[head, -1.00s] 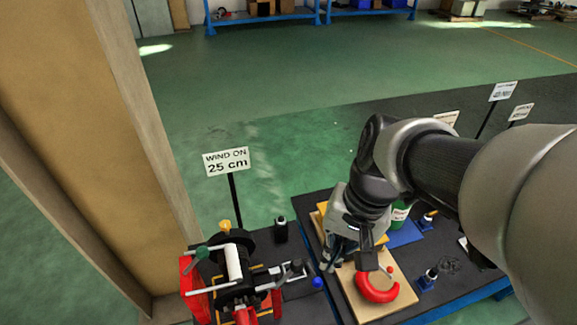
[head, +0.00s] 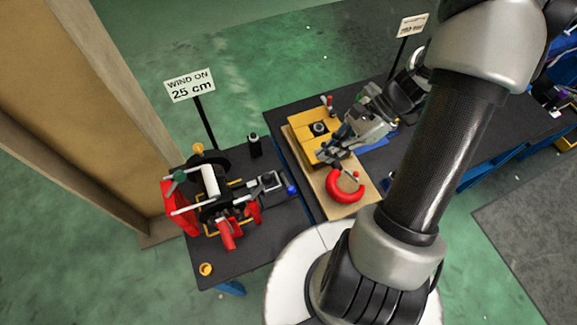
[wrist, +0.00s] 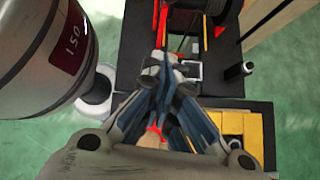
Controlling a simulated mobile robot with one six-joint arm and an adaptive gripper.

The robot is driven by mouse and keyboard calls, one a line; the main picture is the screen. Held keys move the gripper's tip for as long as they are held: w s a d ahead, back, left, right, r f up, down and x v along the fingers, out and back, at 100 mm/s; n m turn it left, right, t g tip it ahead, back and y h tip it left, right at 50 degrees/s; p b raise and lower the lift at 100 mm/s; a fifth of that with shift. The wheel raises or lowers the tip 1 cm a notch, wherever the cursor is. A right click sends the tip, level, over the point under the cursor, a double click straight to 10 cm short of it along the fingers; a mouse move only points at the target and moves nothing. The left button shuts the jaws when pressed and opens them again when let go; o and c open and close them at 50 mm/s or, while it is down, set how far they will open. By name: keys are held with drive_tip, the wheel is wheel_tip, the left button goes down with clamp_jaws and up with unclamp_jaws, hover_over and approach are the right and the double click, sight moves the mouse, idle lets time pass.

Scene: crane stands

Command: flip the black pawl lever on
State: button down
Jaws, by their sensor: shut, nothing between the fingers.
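The winch stand (head: 262,250) is at the left in the head view, with a winch (head: 210,182) that has a white drum, black side plates and red parts. I cannot single out the black pawl lever among the dark parts. My gripper (head: 326,156) is right of the winch, over the board with the yellow block and red hook. Its fingers are together and empty. In the wrist view my gripper (wrist: 165,65) points toward the winch, whose dark drum (wrist: 190,18) is at the top edge. The fingers hide part of the stand.
A sign reading "WIND ON 25 cm" (head: 190,85) stands behind the winch. A yellow block (head: 308,130) and a red hook (head: 346,188) are on the board beside it. A small black bottle (head: 254,146) stands behind the winch motor.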

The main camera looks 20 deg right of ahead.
drive_tip(key=shift+a, duration=0.1)
drive_tip(key=b, duration=0.2)
approach(261, 188)
drive_tip(key=shift+f, duration=2.6)
drive_tip(key=shift+w+d, duration=0.1)
drive_tip(key=shift+d, duration=0.15)
